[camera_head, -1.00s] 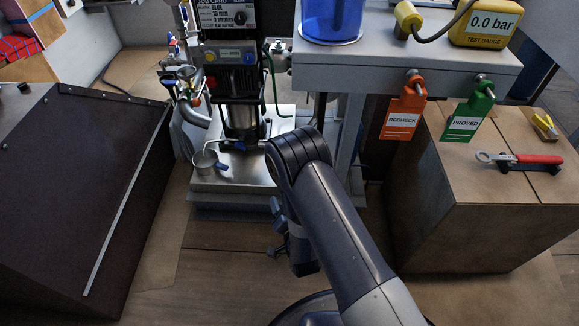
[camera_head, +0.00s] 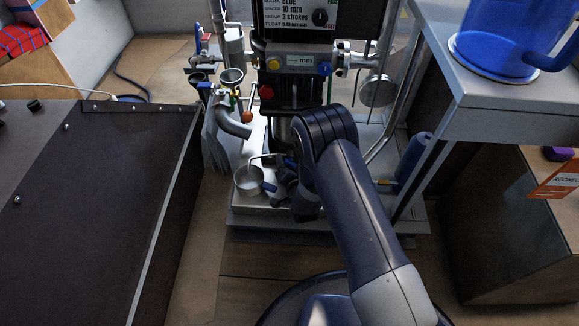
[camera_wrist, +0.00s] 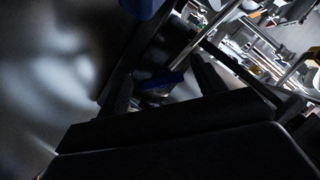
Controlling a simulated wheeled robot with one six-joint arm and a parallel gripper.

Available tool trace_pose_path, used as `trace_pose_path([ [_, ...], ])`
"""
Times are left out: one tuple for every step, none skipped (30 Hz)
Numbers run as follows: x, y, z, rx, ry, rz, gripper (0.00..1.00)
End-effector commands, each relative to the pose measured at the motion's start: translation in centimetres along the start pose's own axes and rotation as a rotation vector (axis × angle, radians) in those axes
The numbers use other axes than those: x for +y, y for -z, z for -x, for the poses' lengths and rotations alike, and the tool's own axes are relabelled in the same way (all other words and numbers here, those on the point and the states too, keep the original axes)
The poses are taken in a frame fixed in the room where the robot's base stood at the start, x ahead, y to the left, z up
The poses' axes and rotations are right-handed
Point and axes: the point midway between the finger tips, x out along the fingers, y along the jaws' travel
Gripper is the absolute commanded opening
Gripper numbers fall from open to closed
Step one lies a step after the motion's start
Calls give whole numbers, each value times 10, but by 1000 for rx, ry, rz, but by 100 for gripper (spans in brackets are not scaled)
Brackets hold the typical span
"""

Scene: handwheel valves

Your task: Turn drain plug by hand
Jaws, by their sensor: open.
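My gripper (camera_head: 284,184) is low at the foot of the machine, just right of a small metal cup (camera_head: 247,181) with a blue handle (camera_head: 268,187). In the wrist view, my dark gripper (camera_wrist: 160,84) is open. A blue piece (camera_wrist: 163,81) with a metal rod appears between or beyond its fingers; I cannot tell whether they touch it. I cannot pick out the drain plug with certainty. My arm and gripper hide part of the machine's base.
The machine (camera_head: 295,62) stands on a metal base (camera_head: 240,218) with pipes around it. A dark cabinet (camera_head: 90,200) is at left. A grey bench (camera_head: 490,105) holding a blue jug (camera_head: 495,45) is at right.

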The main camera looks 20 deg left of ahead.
Motion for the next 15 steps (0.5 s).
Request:
trace_pose_path([
  [0, 0, -3, 1, 0, 0, 65],
  [0, 0, -4, 1, 0, 0, 65],
  [0, 0, -5, 0, 0, 0, 65],
  [0, 0, -5, 0, 0, 1, 65],
  [0, 0, -5, 0, 0, 1, 65],
  [0, 0, -5, 0, 0, 1, 65],
  [0, 0, -5, 0, 0, 1, 65],
  [0, 0, -5, 0, 0, 1, 65],
  [0, 0, -5, 0, 0, 1, 65],
  [0, 0, -5, 0, 0, 1, 65],
  [0, 0, -5, 0, 0, 1, 64],
  [0, 0, -5, 0, 0, 1, 61],
  [0, 0, -5, 0, 0, 1, 58],
  [0, 0, -5, 0, 0, 1, 56],
  [0, 0, -5, 0, 0, 1, 52],
])
